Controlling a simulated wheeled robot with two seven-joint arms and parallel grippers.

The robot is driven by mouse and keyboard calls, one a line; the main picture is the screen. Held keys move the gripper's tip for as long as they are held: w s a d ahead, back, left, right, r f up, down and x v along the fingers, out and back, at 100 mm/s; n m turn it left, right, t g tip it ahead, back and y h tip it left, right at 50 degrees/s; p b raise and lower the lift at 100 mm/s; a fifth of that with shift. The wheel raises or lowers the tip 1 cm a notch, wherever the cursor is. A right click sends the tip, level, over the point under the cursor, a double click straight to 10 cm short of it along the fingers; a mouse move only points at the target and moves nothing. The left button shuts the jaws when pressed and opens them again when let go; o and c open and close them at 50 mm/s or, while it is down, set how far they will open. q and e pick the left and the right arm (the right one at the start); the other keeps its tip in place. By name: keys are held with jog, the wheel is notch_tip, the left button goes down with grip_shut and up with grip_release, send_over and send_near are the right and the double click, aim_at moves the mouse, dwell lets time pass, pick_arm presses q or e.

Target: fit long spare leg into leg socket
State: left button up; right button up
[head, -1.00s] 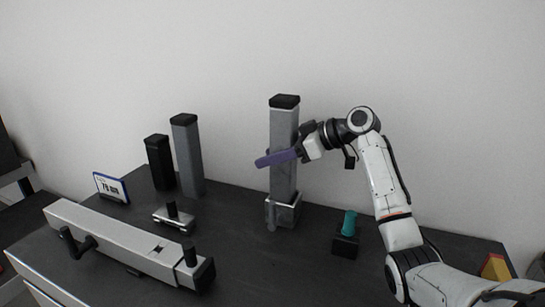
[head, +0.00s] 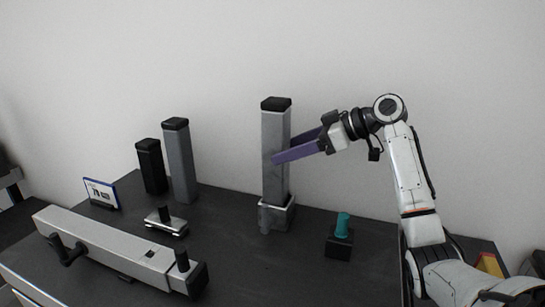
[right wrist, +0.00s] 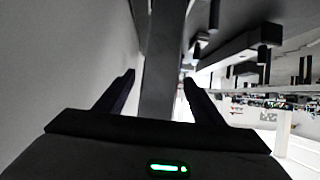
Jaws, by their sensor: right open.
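A tall light-grey post with a black cap (head: 275,145), which looks like the long spare leg, stands upright with its lower end inside a square metal socket (head: 283,217) on the dark table. My right gripper (head: 283,146) is open, its two purple fingers reaching in from the right at about the post's mid-height. In the right wrist view the post (right wrist: 163,60) runs between the spread fingertips (right wrist: 158,76), with gaps on both sides. The depth of the post inside the socket is hidden. My left gripper is not in view.
A grey post (head: 180,165) and a shorter black post (head: 151,168) stand at back left. A long metal beam (head: 100,243) lies at front left, near a small clamp-like block (head: 167,222). A teal-topped block (head: 341,240) stands right of the socket. A sign (head: 101,193) stands far left.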

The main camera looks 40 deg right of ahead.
jog(key=shift+v, duration=2.15)
jog(key=shift+s, duration=0.1)
